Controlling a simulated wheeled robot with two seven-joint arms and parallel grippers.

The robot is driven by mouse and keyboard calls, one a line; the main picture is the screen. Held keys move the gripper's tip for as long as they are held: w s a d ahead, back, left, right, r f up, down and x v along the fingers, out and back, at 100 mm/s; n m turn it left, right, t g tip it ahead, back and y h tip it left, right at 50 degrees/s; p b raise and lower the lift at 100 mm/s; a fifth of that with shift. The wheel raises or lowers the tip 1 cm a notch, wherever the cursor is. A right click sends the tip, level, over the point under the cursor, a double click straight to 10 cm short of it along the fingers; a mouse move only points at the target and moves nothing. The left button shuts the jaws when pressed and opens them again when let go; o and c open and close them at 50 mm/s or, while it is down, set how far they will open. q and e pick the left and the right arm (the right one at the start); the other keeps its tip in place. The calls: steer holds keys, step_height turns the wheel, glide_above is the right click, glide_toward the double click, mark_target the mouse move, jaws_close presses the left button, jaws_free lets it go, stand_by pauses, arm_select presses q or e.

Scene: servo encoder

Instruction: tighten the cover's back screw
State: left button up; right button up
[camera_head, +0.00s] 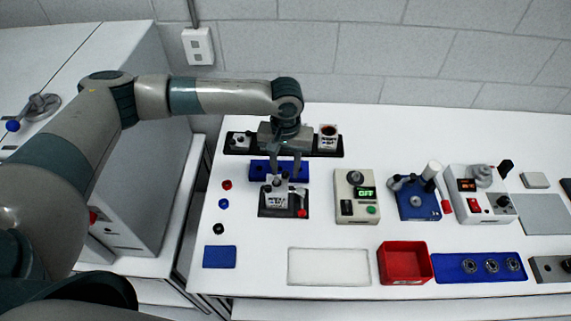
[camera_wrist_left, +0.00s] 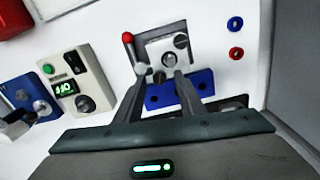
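The servo unit (camera_head: 275,192) with its pale cover sits in a dark fixture (camera_head: 270,212) that has a red-tipped lever (camera_head: 302,212). In the left wrist view, the cover (camera_wrist_left: 164,47) shows a dark round screw head (camera_wrist_left: 181,41) and a grey round part (camera_wrist_left: 168,60), perhaps the back screw, near my fingertips. My left gripper (camera_head: 285,172) points down over the back of the unit. Its fingers are apart, also in the left wrist view (camera_wrist_left: 162,74), with nothing clearly held between them. I cannot tell whether they touch the cover. My right gripper is not in view.
A blue holed block (camera_head: 260,168) lies just behind the unit. A black rack (camera_head: 235,147) with a labelled cup (camera_head: 328,138) stands at the back. A meter box (camera_head: 356,195) stands to the right, and small coloured rings (camera_head: 224,203) lie to the left. A white mat (camera_head: 328,266) lies in front.

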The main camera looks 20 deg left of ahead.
arm_select(q)
steer(key=shift+f, duration=0.2)
jaws_close()
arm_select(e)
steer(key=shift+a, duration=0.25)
arm_select(q)
steer(key=shift+m, duration=0.3)
